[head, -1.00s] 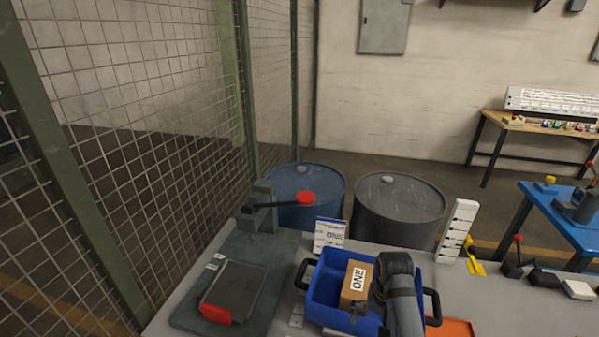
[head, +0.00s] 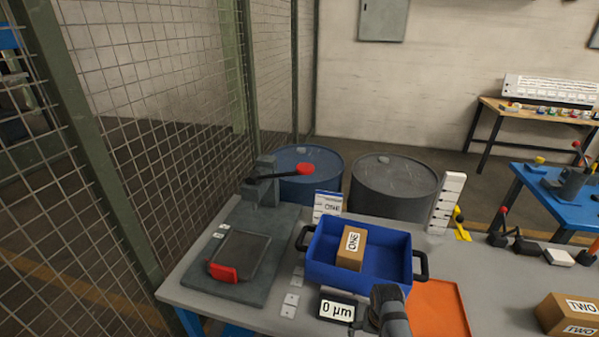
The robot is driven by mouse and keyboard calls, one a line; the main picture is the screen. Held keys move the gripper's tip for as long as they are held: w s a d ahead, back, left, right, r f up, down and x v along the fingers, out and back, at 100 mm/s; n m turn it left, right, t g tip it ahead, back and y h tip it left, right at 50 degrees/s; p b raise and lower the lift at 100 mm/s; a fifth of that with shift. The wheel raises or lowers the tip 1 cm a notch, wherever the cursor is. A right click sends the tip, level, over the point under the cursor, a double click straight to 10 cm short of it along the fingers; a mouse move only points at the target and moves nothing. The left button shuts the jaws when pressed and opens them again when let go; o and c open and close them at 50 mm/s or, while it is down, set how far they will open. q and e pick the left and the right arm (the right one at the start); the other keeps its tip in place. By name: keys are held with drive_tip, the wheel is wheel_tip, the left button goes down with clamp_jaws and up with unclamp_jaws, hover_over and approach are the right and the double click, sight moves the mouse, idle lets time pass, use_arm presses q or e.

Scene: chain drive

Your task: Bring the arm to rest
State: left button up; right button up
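One of my arms, which looks like the left, comes up from the bottom edge. The dark end of this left arm (head: 388,305) is in front of the blue bin, beside the "0 µm" display, and looks clear of the bin. Its fingertips cannot be made out, so I cannot tell open from shut, and I see nothing held. The blue bin (head: 325,277) stands on the grey table (head: 205,300) with a cardboard box marked ONE (head: 351,250) inside. My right gripper is not in view.
A press with a red-knobbed lever (head: 262,185) and its dark base plate stand left. The display (head: 336,309) is close to my arm. An orange mat (head: 437,308) lies to the right, and a box marked TWO (head: 570,313) at far right. Drums (head: 393,188) stand behind.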

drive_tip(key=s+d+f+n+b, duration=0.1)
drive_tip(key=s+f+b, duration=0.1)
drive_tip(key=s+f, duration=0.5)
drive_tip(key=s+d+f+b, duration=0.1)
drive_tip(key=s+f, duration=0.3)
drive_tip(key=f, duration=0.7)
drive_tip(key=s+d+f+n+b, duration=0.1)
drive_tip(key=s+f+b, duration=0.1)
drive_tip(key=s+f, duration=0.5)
use_arm(q)
wheel_tip(320, 180, down, 8)
drive_tip(key=s+b, duration=0.1)
drive_tip(key=b, duration=0.1)
drive_tip(key=shift+s, duration=0.2)
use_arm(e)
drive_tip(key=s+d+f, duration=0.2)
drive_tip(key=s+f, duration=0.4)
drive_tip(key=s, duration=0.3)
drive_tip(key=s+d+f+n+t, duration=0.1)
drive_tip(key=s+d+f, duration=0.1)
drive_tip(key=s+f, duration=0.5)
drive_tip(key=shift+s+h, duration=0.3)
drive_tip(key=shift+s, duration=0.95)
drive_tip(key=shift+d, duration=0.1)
